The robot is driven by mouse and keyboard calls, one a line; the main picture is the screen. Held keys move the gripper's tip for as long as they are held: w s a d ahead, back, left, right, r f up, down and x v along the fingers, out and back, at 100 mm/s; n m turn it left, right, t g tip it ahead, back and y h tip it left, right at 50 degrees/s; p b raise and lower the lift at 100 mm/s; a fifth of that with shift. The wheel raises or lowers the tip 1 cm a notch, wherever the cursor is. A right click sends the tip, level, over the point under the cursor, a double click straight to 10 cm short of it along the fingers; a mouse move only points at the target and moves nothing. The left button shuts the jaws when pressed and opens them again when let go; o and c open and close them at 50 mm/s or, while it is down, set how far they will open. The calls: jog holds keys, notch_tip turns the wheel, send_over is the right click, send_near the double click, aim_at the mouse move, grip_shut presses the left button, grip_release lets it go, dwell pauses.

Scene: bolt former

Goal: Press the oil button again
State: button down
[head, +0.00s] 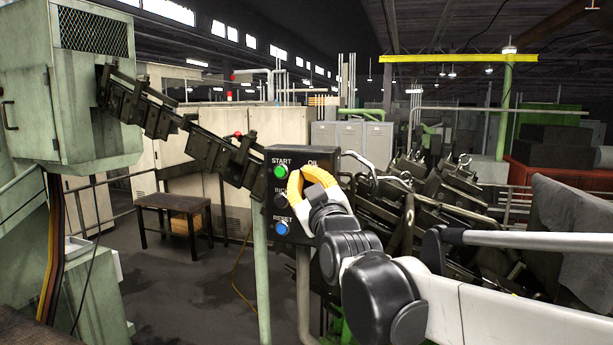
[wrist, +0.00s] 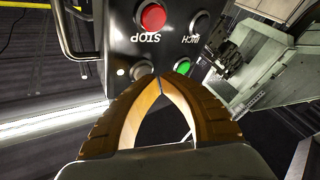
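The dark control box (head: 278,236) stands on a post in the head view. Its OIL label shows at upper right, but my gripper (head: 308,177) hides the button below. In the wrist view the box appears upside down. A pale grey button (wrist: 142,70), in the place that matches OIL, lies at the fingertips. My gripper (wrist: 160,79) is shut and empty, its orange fingers meeting in a point beside this button's lower right edge. I cannot tell whether they touch it. The green START button (head: 281,171) is close by; it also shows in the wrist view (wrist: 182,66).
The red STOP button (wrist: 152,17) and dark INCH button (wrist: 200,22) are on the same face. A blue RESET button (head: 281,228) is at lower left. A metal handle (wrist: 72,45) runs along the box side. A conveyor chute (head: 215,150) passes behind.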

jog(key=shift+w+d, duration=0.15)
jog(key=shift+w, duration=0.3)
dwell(0.6)
jog(key=shift+s, duration=0.1)
jog(key=shift+s+a, duration=0.35)
jog(key=shift+s, duration=0.4)
jog(key=shift+s+a+p, duration=0.15)
jog(key=shift+s+a, duration=0.1)
jog(key=shift+s, duration=0.55)
jog(key=shift+s+a+p, duration=0.1)
jog(key=shift+s+a, duration=0.2)
jog(key=shift+s, duration=0.45)
jog(key=shift+s+a+p, duration=0.15)
jog(key=shift+s+a, duration=0.1)
jog(key=shift+s, duration=0.55)
